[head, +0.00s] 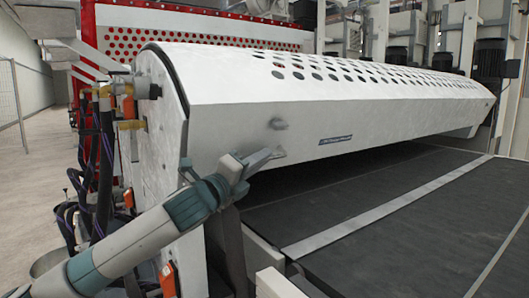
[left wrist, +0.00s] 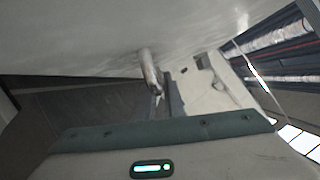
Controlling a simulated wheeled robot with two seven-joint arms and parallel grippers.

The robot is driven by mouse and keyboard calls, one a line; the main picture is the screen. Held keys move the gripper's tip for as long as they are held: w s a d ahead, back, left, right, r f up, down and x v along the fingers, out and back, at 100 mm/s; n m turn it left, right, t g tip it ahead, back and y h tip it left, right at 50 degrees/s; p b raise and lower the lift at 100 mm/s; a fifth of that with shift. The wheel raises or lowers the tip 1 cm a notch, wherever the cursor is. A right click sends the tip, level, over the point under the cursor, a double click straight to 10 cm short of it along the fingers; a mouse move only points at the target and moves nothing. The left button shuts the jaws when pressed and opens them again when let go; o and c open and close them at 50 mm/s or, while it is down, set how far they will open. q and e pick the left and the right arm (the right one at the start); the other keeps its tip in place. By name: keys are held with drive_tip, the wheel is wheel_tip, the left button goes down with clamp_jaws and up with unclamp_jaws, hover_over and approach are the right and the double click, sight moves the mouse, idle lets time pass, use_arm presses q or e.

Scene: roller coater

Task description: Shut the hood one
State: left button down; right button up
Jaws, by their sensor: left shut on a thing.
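The hood (head: 330,110) is a long white cover with rows of round holes in its top, over a dark flat bed. A dark gap shows between its front lower edge and the bed. A small grey knob (head: 279,124) sticks out of its front face near the left end. My left gripper (head: 262,158) is at the front face just below that knob. In the left wrist view a metal handle (left wrist: 149,68) comes out of the white hood surface (left wrist: 90,40) to my left gripper (left wrist: 160,98), which is shut on it. The contact is small and partly hidden. My right gripper is not in view.
The dark bed (head: 400,205) with pale strips extends to the right and front. Hoses and brass fittings (head: 105,130) crowd the machine's left end. A red perforated guard (head: 200,38) stands behind. Open floor (head: 35,170) lies at the far left.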

use_arm(q)
drive_tip(key=shift+w+a+f+m+b, duration=0.15)
drive_tip(key=shift+w+a+f+b, duration=0.1)
drive_tip(key=shift+f, duration=0.35)
drive_tip(key=shift+w+a+f+m+b, duration=0.15)
drive_tip(key=shift+w+f+b, duration=0.1)
drive_tip(key=shift+f, duration=0.3)
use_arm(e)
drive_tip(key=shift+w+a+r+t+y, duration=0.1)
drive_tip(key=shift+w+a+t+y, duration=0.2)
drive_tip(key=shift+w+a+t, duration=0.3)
use_arm(q)
drive_tip(key=shift+f, duration=0.35)
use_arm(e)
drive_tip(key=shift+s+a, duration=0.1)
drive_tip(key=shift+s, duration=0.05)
use_arm(q)
drive_tip(key=c, duration=2.1)
unclamp_jaws()
drive_tip(key=shift+o, duration=1.3)
drive_tip(key=shift+w+a+f, duration=0.15)
drive_tip(key=shift+w, duration=0.05)
drive_tip(key=shift+r, duration=0.2)
drive_tip(key=shift+s, duration=0.2)
drive_tip(key=v, duration=1.7)
drive_tip(key=shift+f, duration=0.2)
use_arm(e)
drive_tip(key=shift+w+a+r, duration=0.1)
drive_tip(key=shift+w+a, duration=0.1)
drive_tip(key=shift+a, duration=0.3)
